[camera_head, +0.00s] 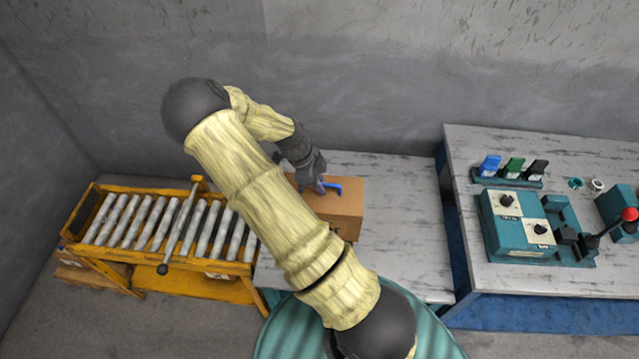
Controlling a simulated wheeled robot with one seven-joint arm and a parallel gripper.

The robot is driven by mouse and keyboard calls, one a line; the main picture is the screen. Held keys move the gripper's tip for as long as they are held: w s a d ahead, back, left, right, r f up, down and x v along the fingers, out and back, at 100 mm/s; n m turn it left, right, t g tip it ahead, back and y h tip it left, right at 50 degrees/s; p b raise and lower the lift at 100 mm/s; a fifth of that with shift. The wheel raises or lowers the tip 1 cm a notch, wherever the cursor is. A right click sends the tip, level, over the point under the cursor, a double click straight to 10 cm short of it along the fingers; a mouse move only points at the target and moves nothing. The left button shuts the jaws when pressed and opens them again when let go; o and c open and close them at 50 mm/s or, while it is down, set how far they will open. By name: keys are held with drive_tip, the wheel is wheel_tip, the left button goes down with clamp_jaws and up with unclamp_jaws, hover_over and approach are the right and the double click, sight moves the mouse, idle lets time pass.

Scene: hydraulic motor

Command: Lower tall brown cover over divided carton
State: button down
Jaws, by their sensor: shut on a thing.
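The tall brown cover (345,209) is a box-like shape on or just above the grey bench, partly hidden behind my arm. A blue handle (332,187) shows on its top. My gripper (320,188) points down at the cover's top and is shut on the blue handle. I cannot see the divided carton; it may be hidden by the cover or my arm. I cannot tell whether the cover touches the bench.
A yellow roller conveyor (190,283) stands at the left. The grey bench (405,215) has free room right of the cover. A second bench (510,285) at the right holds a teal control box (515,225), colored blocks on a rack (508,180) and a red-knobbed lever (629,214).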

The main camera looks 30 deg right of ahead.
wheel_tip(320, 180, down, 15)
drive_tip(key=b, duration=0.9)
drive_tip(key=shift+b, duration=0.3)
idle(2.9)
drive_tip(key=shift+f, duration=0.1)
drive_tip(key=c, duration=0.9)
unclamp_jaws()
drive_tip(key=shift+c, duration=0.2)
drive_tip(key=shift+r+p, duration=2.8)
drive_tip(key=shift+r, duration=0.75)
